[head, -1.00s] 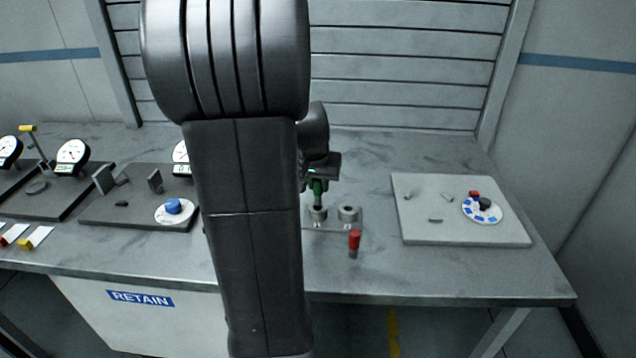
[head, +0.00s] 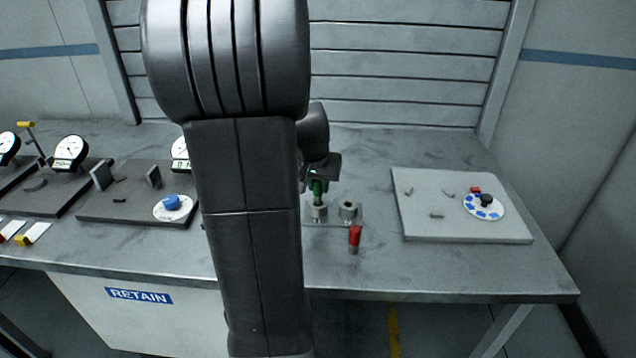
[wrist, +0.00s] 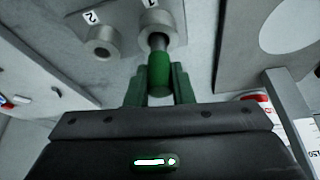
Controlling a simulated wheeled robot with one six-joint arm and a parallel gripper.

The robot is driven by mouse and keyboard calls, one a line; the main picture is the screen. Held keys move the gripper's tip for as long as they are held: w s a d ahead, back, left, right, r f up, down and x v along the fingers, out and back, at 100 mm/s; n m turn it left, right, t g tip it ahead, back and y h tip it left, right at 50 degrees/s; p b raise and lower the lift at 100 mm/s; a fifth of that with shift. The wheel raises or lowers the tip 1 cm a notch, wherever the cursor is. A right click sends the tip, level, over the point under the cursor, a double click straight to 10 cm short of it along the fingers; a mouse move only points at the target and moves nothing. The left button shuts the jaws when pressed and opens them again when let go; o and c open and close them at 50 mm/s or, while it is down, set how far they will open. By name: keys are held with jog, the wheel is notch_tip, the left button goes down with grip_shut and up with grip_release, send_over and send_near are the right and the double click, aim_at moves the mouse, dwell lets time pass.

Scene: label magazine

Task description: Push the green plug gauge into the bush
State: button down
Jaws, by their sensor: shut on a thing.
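The green plug gauge (wrist: 160,76) is upright between the fingers of my gripper (wrist: 158,88), which is shut on its green handle. In the wrist view its grey pin points at the bush marked 1 (wrist: 172,24), and its tip is at the bush mouth; how deep it sits I cannot tell. In the head view the green plug gauge (head: 318,188) stands right above the left bush (head: 319,211), with my gripper (head: 319,180) around its top. A second bush, marked 2 (wrist: 103,41), is empty beside it, and also shows in the head view (head: 348,209).
A red plug gauge (head: 355,237) stands in front of the bush plate (head: 333,221). A light grey board (head: 450,228) with a dial lies to the right. Dial gauges on dark bases (head: 140,212) stand to the left. My arm hides part of the bench.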

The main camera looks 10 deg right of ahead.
jog(key=shift+f+b, duration=1)
jog(key=shift+f, duration=0.25)
jog(key=c, duration=1.2)
grip_release()
jog(key=v, duration=1.3)
jog(key=shift+s+a+r+p, duration=0.1)
jog(key=shift+s+r+p, duration=0.1)
jog(key=shift+r+p, duration=0.15)
jog(key=shift+f, duration=0.15)
jog(key=x, duration=1.3)
jog(key=shift+w+f+b, duration=0.25)
jog(key=shift+f+b, duration=0.05)
jog(key=shift+b, duration=0.05)
jog(key=shift+r, duration=0.3)
